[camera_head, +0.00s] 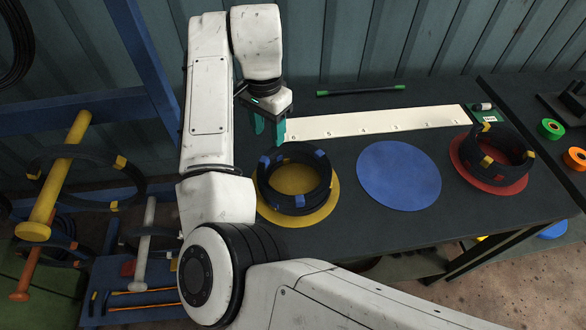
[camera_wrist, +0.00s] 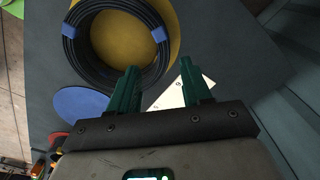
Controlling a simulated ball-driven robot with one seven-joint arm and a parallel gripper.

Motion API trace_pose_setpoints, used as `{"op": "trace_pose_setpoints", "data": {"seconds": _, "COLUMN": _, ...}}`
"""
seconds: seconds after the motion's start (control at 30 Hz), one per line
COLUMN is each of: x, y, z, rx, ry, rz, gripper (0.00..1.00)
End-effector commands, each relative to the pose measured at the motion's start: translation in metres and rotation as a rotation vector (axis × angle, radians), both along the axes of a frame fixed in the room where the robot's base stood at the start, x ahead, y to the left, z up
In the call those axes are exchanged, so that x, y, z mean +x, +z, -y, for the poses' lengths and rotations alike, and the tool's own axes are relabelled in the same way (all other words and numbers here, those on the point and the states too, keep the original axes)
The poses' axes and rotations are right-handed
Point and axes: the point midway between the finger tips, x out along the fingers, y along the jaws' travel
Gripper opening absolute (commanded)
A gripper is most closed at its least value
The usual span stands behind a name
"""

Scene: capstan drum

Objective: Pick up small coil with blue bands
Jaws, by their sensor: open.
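The small black coil with blue bands (camera_head: 297,206) lies flat on a yellow disc (camera_head: 335,192) at the left of the dark table. In the wrist view the coil (camera_wrist: 80,66) is at the upper left, with two blue bands showing and yellow disc (camera_wrist: 120,36) inside its ring. My gripper (camera_head: 268,130) has green fingers pointing down, behind and slightly left of the coil in the head view. In the wrist view my gripper (camera_wrist: 159,67) is open and empty. Its left fingertip overlaps the coil's near edge in the picture; I cannot tell whether they touch.
A blue disc (camera_head: 399,175) lies bare mid-table. Right of it, another black coil (camera_head: 517,163) with yellow and red bands sits on a red disc (camera_head: 462,160). A white numbered strip (camera_head: 375,124) and a dark rod (camera_head: 360,90) lie behind. A rack with pegs and coils stands left.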

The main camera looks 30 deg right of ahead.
Motion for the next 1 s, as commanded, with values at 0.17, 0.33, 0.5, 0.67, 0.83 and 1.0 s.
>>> {"op": "trace_pose_setpoints", "data": {"seconds": 0.17, "x": 0.0, "y": -0.018, "z": 0.0, "rx": 0.001, "ry": 0.001, "rz": 0.0, "gripper": 0.49}}
{"op": "trace_pose_setpoints", "data": {"seconds": 0.33, "x": 0.001, "y": -0.031, "z": -0.002, "rx": 0.001, "ry": 0.003, "rz": -0.002, "gripper": 0.49}}
{"op": "trace_pose_setpoints", "data": {"seconds": 0.5, "x": 0.003, "y": -0.057, "z": -0.004, "rx": 0.001, "ry": 0.001, "rz": -0.003, "gripper": 0.49}}
{"op": "trace_pose_setpoints", "data": {"seconds": 0.67, "x": 0.003, "y": -0.071, "z": -0.004, "rx": 0.001, "ry": 0.0, "rz": 0.0, "gripper": 0.49}}
{"op": "trace_pose_setpoints", "data": {"seconds": 0.83, "x": 0.003, "y": -0.073, "z": -0.004, "rx": 0.001, "ry": 0.0, "rz": 0.0, "gripper": 0.49}}
{"op": "trace_pose_setpoints", "data": {"seconds": 1.0, "x": 0.003, "y": -0.073, "z": -0.003, "rx": 0.001, "ry": 0.0, "rz": 0.0, "gripper": 0.4}}
